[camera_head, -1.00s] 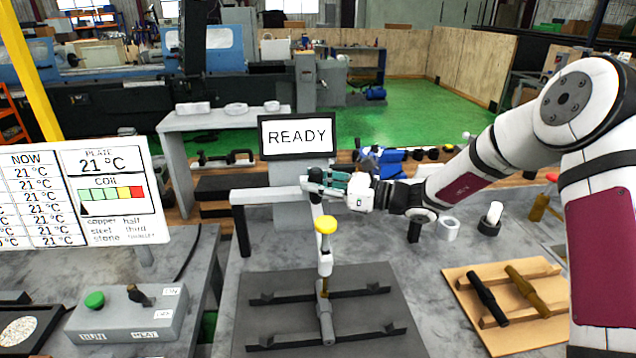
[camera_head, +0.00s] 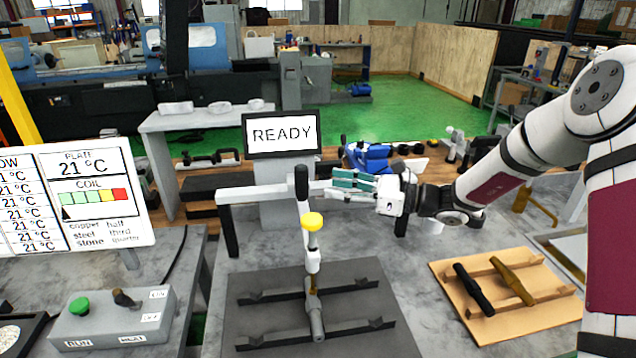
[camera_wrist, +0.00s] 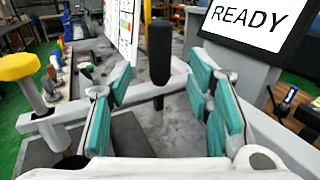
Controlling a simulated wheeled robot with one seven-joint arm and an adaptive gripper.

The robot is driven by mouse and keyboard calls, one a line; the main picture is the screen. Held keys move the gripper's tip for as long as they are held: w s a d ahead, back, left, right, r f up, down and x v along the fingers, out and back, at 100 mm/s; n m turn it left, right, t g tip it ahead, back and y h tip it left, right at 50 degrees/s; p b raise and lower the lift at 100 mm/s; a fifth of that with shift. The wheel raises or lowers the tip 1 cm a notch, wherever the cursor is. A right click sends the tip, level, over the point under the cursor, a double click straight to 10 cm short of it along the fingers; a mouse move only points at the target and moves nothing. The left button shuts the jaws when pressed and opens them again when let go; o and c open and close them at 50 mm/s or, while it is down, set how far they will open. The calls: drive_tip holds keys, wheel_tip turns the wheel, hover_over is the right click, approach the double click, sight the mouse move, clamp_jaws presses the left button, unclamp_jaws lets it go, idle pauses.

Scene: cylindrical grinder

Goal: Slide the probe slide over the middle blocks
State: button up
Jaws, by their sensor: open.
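The probe slide (camera_head: 312,258) hangs from a white rail (camera_head: 250,193), with a yellow knob on a thin stem and a black upright handle (camera_head: 301,183). Its lower end is over or at a grey rod (camera_head: 315,318) on the dark plate (camera_head: 370,280); contact is unclear. My gripper (camera_head: 335,187) is open, just right of the handle. In the wrist view, the handle (camera_wrist: 159,50) stands ahead, in line with the gap between the teal fingers (camera_wrist: 160,80), apart from both. I cannot pick out which blocks are the middle blocks.
A READY screen (camera_head: 282,134) stands behind the rail. A wooden board (camera_head: 480,310) with two short rods is at right. A control box (camera_head: 115,318) and a temperature board (camera_head: 75,200) are at left. Grey tabletop is clear between plate and wooden board.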

drive_tip(key=shift+v, duration=1.45)
drive_tip(key=s+r+n+g+h, duration=0.2)
drive_tip(key=s+n+g+h, duration=0.15)
drive_tip(key=s+n, duration=0.4)
drive_tip(key=s+r+n+g+h, duration=0.2)
drive_tip(key=s+n+h, duration=0.25)
drive_tip(key=s, duration=0.55)
drive_tip(key=s+d+r+n+t+h, duration=0.2)
drive_tip(key=s+d+n+t+h, duration=0.1)
drive_tip(key=s+d, duration=0.3)
drive_tip(key=s+d+r+n+t+h+b, duration=0.1)
drive_tip(key=s+d+r+n+t+h, duration=0.2)
drive_tip(key=s+d+n+h, duration=0.3)
drive_tip(key=shift+s+d+r+b, duration=0.25)
drive_tip(key=shift+s+d, duration=0.4)
drive_tip(key=shift+s, duration=0.35)
